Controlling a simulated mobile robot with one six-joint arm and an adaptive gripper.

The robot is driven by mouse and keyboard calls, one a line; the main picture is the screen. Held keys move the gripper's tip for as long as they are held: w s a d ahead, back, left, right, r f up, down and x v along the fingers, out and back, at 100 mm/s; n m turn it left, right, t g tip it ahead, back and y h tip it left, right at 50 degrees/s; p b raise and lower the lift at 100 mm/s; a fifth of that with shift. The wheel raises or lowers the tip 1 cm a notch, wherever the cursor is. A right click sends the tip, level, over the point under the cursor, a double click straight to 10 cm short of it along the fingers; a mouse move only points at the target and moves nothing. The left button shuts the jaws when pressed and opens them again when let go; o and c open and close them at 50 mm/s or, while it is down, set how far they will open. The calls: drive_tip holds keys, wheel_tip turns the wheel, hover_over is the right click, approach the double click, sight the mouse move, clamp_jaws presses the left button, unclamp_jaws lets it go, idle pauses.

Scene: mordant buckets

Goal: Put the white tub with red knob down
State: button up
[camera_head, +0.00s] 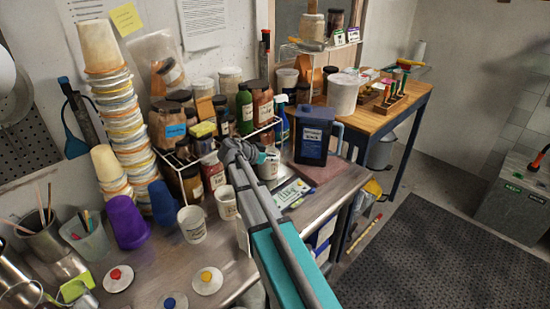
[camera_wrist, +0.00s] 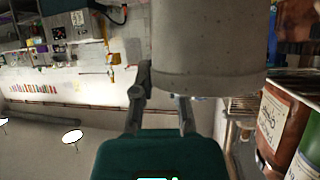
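A round white lid-like piece with a red knob (camera_head: 118,278) lies on the table at the lower left in the head view. My gripper (camera_head: 243,152) is well away from it, over the right part of the table by the rack. In the wrist view, a large pale grey-white tub (camera_wrist: 208,45) fills the upper middle, with no red knob showing. My gripper's two fingers (camera_wrist: 164,100) stand apart by its lower edge. The left finger is beside the tub, and the right one's tip is hidden. Whether they grip it cannot be told.
A wire rack (camera_head: 262,130) with jars stands behind my gripper. A dark blue jug (camera_head: 312,135) is to the right. White cups (camera_head: 192,224) and a purple cup (camera_head: 127,222) stand to the left. White pieces with yellow (camera_head: 207,281) and blue (camera_head: 170,302) knobs lie in front.

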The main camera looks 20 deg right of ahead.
drive_tip(key=shift+o, duration=1.2)
drive_tip(key=shift+a+r, duration=0.1)
drive_tip(key=p+v, duration=0.6)
drive_tip(key=v, duration=0.5)
drive_tip(key=shift+s+a, duration=0.15)
drive_tip(key=shift+a, duration=0.25)
drive_tip(key=shift+r, duration=0.1)
